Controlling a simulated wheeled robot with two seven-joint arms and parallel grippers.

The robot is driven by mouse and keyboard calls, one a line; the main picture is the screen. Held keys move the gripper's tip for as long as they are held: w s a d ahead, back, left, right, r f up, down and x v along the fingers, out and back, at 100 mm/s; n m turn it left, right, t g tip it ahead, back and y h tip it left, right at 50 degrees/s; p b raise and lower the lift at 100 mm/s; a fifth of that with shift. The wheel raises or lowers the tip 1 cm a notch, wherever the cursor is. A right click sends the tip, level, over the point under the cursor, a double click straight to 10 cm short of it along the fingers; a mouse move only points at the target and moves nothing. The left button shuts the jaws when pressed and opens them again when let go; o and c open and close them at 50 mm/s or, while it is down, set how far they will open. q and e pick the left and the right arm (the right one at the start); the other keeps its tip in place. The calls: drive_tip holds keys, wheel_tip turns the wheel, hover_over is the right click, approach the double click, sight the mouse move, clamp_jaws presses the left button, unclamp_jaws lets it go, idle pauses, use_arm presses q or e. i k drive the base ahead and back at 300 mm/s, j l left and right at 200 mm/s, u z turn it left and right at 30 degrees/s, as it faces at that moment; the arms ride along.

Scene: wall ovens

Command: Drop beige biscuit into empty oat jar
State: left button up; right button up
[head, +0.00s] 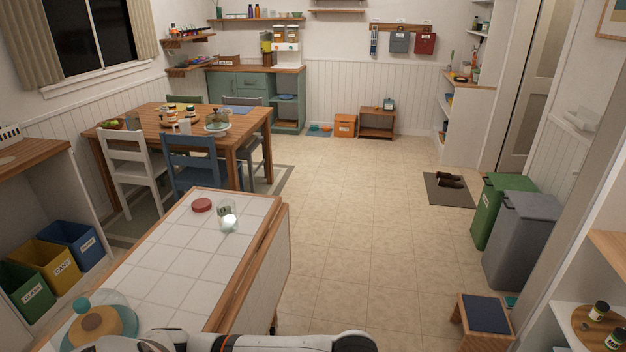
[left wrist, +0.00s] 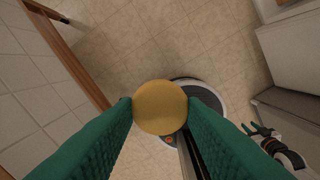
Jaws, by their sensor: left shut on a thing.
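My left gripper (left wrist: 160,108) shows in the left wrist view with its green ridged fingers shut on the beige biscuit (left wrist: 160,107), a round disc held by its edges. Pale floor and my round base lie below it. In the head view, an open clear glass jar (head: 227,216) stands upright on the white tiled counter; its label is too small to read and no contents can be made out. The left gripper and biscuit are not visible in the head view. My right gripper (left wrist: 258,130) is small at the right of the left wrist view, its green fingertips apart and empty.
A red lid (head: 203,205) lies left of the jar. A clear dome with a teal knob (head: 82,305) covers a brown item at the counter's near left. The counter's wooden edge (head: 262,245) borders open floor on the right. The tiles between dome and jar are clear.

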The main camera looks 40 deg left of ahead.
sight(231, 227)
drive_tip(key=i+u, duration=0.25)
drive_tip(key=i, duration=0.15)
drive_tip(key=i+l+u, duration=0.2)
drive_tip(key=i, duration=0.2)
drive_tip(key=i+u, duration=0.3)
drive_tip(key=u, duration=0.15)
drive_tip(key=i+u, duration=0.3)
drive_tip(key=u, duration=0.15)
drive_tip(key=i+l+u, duration=0.15)
drive_tip(key=u, duration=0.3)
drive_tip(key=i+l+u, duration=0.3)
drive_tip(key=u, duration=0.15)
drive_tip(key=i+l+u, duration=0.25)
drive_tip(key=l+u, duration=0.25)
drive_tip(key=l, duration=0.25)
drive_tip(key=i+l+u, duration=0.25)
drive_tip(key=l, duration=0.2)
drive_tip(key=k, duration=0.1)
